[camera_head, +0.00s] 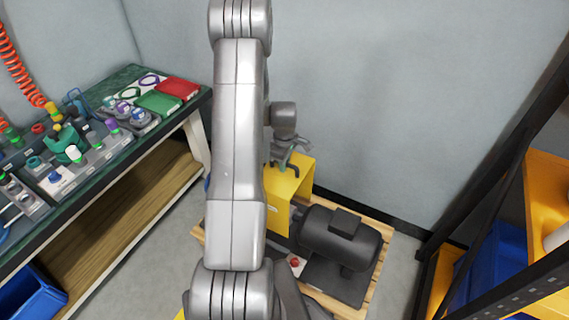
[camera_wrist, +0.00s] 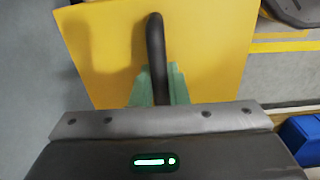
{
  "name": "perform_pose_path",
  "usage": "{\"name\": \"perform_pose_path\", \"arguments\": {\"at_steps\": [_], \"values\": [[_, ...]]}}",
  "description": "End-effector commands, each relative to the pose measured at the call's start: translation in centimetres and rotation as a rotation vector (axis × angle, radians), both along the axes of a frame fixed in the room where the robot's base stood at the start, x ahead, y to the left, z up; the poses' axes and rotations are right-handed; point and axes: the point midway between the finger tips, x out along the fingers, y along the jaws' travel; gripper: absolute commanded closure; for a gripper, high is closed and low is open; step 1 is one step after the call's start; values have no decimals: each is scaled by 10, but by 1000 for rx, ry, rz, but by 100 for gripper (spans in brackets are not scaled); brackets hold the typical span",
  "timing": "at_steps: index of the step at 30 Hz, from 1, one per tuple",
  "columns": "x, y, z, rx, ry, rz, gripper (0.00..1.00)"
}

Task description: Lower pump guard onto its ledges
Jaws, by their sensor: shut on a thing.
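The yellow pump guard (camera_head: 292,188) is in the middle of the head view, beside the dark pump motor (camera_head: 340,238). My gripper (camera_head: 287,165) is at the top of the guard. In the wrist view the guard's yellow top (camera_wrist: 205,45) fills the upper middle. My gripper's green fingers (camera_wrist: 158,88) are shut on the guard's dark handle (camera_wrist: 155,45). The ledges are hidden behind my arm and the guard. I cannot tell whether the guard touches them.
The motor stands on a wooden pallet (camera_head: 375,262) with a red button (camera_head: 295,262) near it. A bench (camera_head: 105,165) with several fittings and trays is at left. A dark-framed rack (camera_head: 500,150) with blue bins is at right. A wall is close behind.

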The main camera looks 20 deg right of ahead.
Motion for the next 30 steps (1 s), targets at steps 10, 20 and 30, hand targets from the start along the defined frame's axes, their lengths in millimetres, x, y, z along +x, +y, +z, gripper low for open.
{"name": "perform_pose_path", "arguments": {"at_steps": [10, 20, 30], "values": [[0, 0, -17, -1, -2, 0, 100], [0, 0, -35, -1, -1, 0, 100], [0, 0, -53, -1, -1, 0, 100]]}}
